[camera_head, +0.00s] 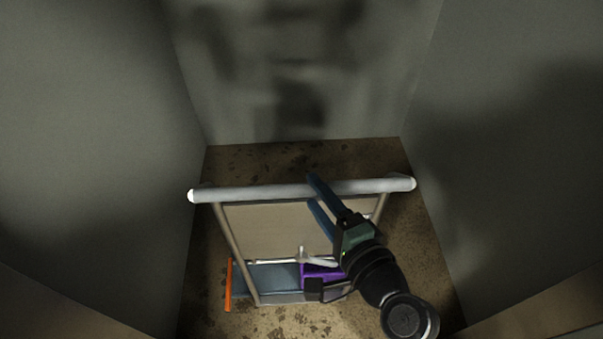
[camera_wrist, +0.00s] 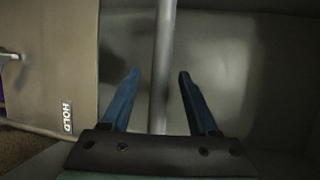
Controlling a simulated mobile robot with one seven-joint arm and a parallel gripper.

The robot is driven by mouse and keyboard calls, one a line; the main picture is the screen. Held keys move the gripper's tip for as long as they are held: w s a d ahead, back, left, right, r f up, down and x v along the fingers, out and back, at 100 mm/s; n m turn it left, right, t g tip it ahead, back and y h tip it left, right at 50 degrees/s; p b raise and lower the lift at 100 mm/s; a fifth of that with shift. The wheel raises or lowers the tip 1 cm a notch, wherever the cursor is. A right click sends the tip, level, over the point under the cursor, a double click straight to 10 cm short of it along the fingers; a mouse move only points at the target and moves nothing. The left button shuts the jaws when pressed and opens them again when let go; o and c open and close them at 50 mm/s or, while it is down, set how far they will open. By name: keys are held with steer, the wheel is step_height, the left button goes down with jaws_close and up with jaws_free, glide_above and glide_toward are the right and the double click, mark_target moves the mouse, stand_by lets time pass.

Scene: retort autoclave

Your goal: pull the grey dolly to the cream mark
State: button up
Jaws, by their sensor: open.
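The dolly (camera_head: 270,228) stands on the floor of a narrow walled space, with a beige-grey panel in a frame. Its pale grey handle bar (camera_head: 250,193) runs crosswise along its top. My gripper (camera_head: 311,188) is open at the bar, right of its middle. In the wrist view the bar (camera_wrist: 163,50) passes between the two blue fingers (camera_wrist: 160,73), with gaps on both sides. The panel also shows there, with a white "HOLD" label (camera_wrist: 67,117). I cannot make out a cream mark in either view.
Grey walls stand close at left (camera_head: 95,130), right (camera_head: 510,140) and back (camera_head: 300,70). The stained brown floor (camera_head: 415,240) shows around the dolly. A purple item (camera_head: 316,270), a blue-grey surface (camera_head: 268,277) and an orange strip (camera_head: 229,285) lie low at the dolly's near side.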

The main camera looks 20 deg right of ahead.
steer(key=x, duration=0.5)
steer(key=shift+w+a+f, duration=0.1)
steer(key=shift+w+a, duration=0.05)
steer(key=shift+w, duration=0.25)
jaws_close()
stand_by(1.0)
